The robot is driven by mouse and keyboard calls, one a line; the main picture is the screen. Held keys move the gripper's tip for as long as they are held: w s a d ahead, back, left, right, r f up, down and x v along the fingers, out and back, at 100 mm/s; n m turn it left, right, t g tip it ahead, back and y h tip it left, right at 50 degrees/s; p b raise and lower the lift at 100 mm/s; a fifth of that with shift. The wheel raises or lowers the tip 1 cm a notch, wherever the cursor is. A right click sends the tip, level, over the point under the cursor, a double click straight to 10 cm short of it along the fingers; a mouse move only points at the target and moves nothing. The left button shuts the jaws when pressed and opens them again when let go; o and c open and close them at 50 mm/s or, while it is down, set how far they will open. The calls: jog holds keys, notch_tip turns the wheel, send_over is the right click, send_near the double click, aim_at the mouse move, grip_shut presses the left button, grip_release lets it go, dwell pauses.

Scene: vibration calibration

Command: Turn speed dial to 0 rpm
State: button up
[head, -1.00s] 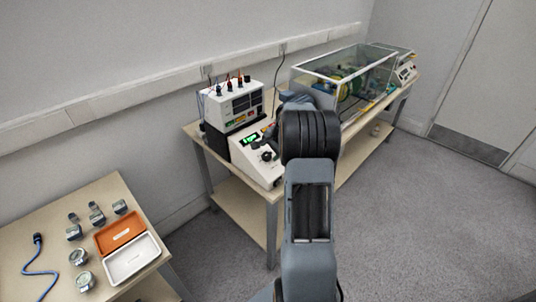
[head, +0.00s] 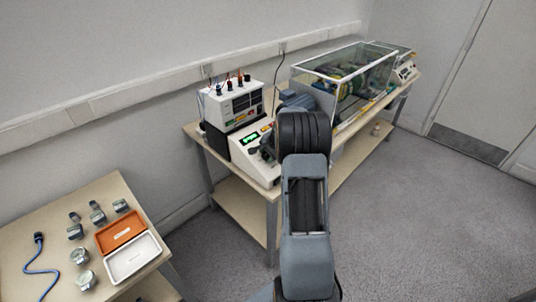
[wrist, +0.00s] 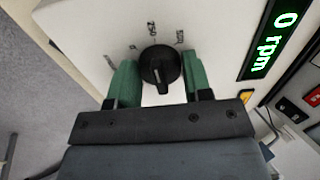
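The speed dial (wrist: 160,66) is a round black knob on the white sloped panel of the control box (head: 250,164). In the wrist view a light pointer line shows on its lower part, and printed marks, one reading 250, ring its upper side. My gripper (wrist: 160,75) has its two green fingers on either side of the dial, very near its edges. I cannot tell whether they press on it. The green display (wrist: 274,40) reads 0 rpm. In the head view my arm partly hides the panel, and the dial is hard to make out.
A white instrument unit (head: 234,104) with leads stands behind the control box. A clear-walled enclosure (head: 345,80) with machinery is further along the bench. A second table (head: 50,262) at left holds sensors, a blue cable and an orange-and-white case (head: 132,258). The floor at right is clear.

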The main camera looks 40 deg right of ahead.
jog(key=c, duration=0.4)
jog(key=shift+b, duration=0.35)
jog(key=n+b, duration=0.3)
jog(key=shift+f, duration=0.25)
jog(key=n+b, duration=0.3)
jog(key=b, duration=0.1)
jog(key=shift+r+n, duration=0.1)
jog(key=shift+n, duration=0.3)
jog(key=shift+r+n+b, duration=0.1)
jog(key=shift+n+b, duration=0.7)
jog(key=shift+n, duration=0.3)
jog(key=shift+r, duration=0.1)
